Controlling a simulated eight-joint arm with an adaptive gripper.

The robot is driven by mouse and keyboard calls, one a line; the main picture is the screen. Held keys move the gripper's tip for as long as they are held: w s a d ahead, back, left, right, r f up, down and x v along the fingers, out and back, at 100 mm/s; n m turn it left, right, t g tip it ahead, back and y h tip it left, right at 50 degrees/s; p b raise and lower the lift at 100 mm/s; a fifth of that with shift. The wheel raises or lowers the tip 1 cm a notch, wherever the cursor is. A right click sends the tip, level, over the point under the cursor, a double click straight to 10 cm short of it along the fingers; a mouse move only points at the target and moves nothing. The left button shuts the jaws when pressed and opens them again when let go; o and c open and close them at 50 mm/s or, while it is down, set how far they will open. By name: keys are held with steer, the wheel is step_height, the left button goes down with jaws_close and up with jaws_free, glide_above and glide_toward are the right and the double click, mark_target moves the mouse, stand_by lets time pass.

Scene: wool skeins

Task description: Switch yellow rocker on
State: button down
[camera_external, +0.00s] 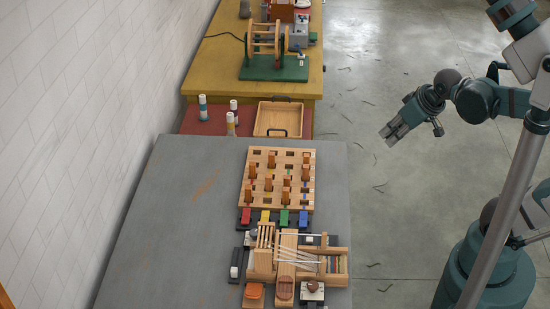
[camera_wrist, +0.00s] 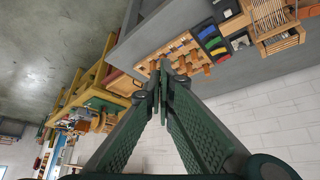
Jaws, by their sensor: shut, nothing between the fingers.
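The yellow rocker (camera_external: 265,216) is one of a row of coloured rockers at the near edge of a wooden pegboard, between the red rocker (camera_external: 246,216) and the green rocker (camera_external: 284,217). The blue rocker (camera_external: 303,218) is at the right end. In the wrist view the yellow rocker (camera_wrist: 213,42) shows in the same row, small; its tilt cannot be told. My gripper (camera_external: 391,138) is in the air to the right of the tables, well away from the rockers. Its fingers (camera_wrist: 161,85) are shut and empty.
The wooden pegboard (camera_external: 277,180) with upright pegs stands behind the rockers. A wooden frame with strings (camera_external: 297,262) stands in front of them. The grey table (camera_external: 190,200) is bare on its left. Behind are a wooden tray (camera_external: 278,120) and a green-based winder (camera_external: 275,68). A wall runs along the left.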

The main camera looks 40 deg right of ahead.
steer(key=w, duration=0.2)
steer(key=n+g+y, duration=0.2)
steer(key=n+g, duration=0.6)
steer(key=g, duration=0.1)
glide_above(264, 220)
steer(key=w+d, duration=0.3)
step_height(264, 220, down, 18)
steer(key=shift+f+b, duration=0.15)
steer(key=shift+b, duration=0.3)
steer(key=shift+d+f, duration=0.1)
steer(key=b+x, duration=0.2)
steer(key=x, duration=1.1)
steer(key=shift+f, duration=0.35)
steer(key=shift+a, duration=0.2)
